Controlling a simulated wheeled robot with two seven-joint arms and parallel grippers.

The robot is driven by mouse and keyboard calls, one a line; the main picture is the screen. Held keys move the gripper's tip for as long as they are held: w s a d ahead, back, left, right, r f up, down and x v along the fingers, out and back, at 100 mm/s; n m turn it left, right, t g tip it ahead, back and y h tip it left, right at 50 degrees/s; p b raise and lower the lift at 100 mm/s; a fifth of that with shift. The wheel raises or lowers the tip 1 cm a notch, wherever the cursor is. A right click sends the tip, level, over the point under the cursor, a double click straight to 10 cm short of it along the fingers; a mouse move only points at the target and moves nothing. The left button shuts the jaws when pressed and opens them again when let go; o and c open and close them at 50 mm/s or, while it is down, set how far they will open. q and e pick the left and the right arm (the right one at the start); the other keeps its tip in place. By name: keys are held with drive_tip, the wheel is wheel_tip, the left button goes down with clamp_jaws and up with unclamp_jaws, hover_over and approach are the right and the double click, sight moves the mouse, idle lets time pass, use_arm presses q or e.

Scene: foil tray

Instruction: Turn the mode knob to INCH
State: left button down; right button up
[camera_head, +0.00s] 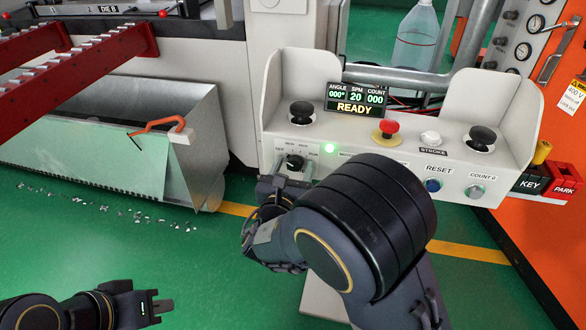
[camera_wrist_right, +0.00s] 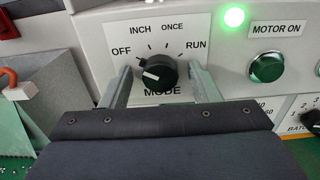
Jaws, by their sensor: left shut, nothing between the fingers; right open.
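The black mode knob (camera_wrist_right: 158,73) is on the white control panel, under the labels OFF, INCH, ONCE and RUN. Its white mark points left, towards the OFF side. The knob also shows in the head view (camera_head: 294,162), just above my right gripper (camera_head: 285,184). In the wrist view my right gripper (camera_wrist_right: 162,88) is open, with one finger on each side of the knob. Gaps show between the knob and both fingers. My left gripper (camera_head: 163,306) is shut and empty, low at the left over the green floor, far from the panel.
The panel also carries a red stop button (camera_head: 388,128), black palm buttons and a READY display (camera_head: 355,102). A metal scrap bin (camera_head: 205,150) with an orange-handled hook stands left. My right forearm hides part of the panel.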

drive_tip(key=c, duration=1)
drive_tip(key=shift+f+m+b, duration=0.2)
drive_tip(key=shift+m+b, duration=0.7)
drive_tip(key=shift+b, duration=0.25)
drive_tip(key=m+b, duration=0.3)
drive_tip(key=b, duration=0.1)
drive_tip(key=shift+m, duration=0.3)
drive_tip(key=shift+r+m+b, duration=0.15)
drive_tip(key=shift+m+b, duration=1.15)
drive_tip(key=shift+b, duration=0.35)
drive_tip(key=o, duration=1)
drive_tip(key=shift+s, duration=0.1)
